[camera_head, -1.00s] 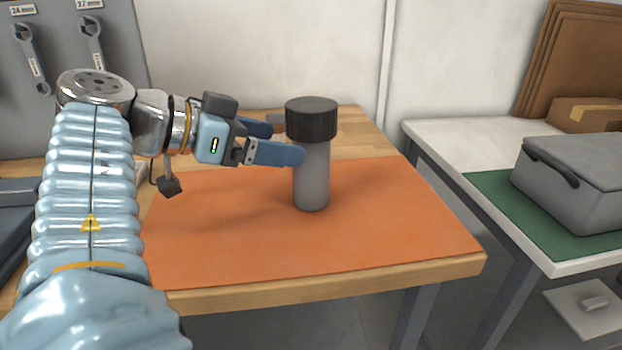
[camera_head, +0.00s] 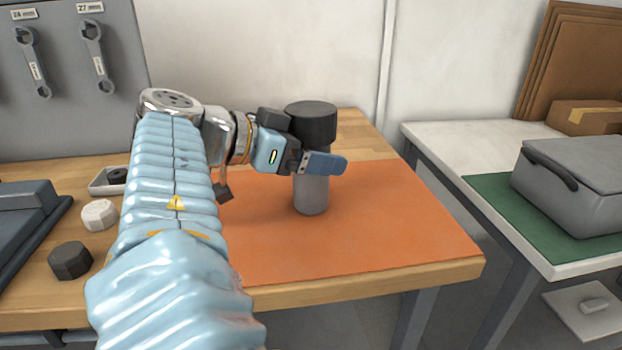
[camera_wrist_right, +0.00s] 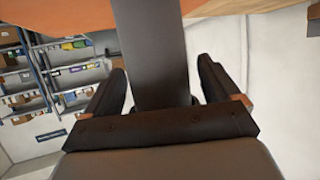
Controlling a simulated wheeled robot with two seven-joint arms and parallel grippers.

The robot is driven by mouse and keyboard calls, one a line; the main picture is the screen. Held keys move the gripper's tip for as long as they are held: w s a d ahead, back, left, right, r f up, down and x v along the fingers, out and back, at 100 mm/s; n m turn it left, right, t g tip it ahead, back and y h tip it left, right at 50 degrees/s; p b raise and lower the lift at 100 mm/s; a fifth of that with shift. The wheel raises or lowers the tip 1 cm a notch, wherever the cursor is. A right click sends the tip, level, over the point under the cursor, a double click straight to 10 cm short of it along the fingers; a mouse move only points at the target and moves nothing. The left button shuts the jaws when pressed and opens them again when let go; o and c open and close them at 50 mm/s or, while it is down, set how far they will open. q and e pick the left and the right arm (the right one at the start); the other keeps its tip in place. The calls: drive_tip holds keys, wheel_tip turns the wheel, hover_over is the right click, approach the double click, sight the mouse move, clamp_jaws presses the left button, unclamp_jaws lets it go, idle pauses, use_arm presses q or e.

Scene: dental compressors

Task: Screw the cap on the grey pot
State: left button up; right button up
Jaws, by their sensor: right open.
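The grey pot (camera_head: 311,195) stands upright on the orange mat (camera_head: 400,215). The black cap (camera_head: 311,118) sits upright on top of it; how tightly it is seated cannot be told. My right gripper (camera_head: 322,161) is open at the upper part of the pot, just below the cap. One blue finger crosses in front of the pot; the other is hidden behind it. In the right wrist view the grey pot (camera_wrist_right: 150,50) runs between the two spread fingers, with gaps at both sides. My left gripper is not in view.
A white hexagonal piece (camera_head: 99,215), a dark hexagonal piece (camera_head: 70,260) and a small tray (camera_head: 104,186) lie at the left of the wooden table. A grey case (camera_head: 575,180) stands on the right-hand table. The mat right of the pot is clear.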

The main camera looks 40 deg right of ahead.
clamp_jaws()
idle(0.7)
drive_tip(key=shift+r, duration=0.1)
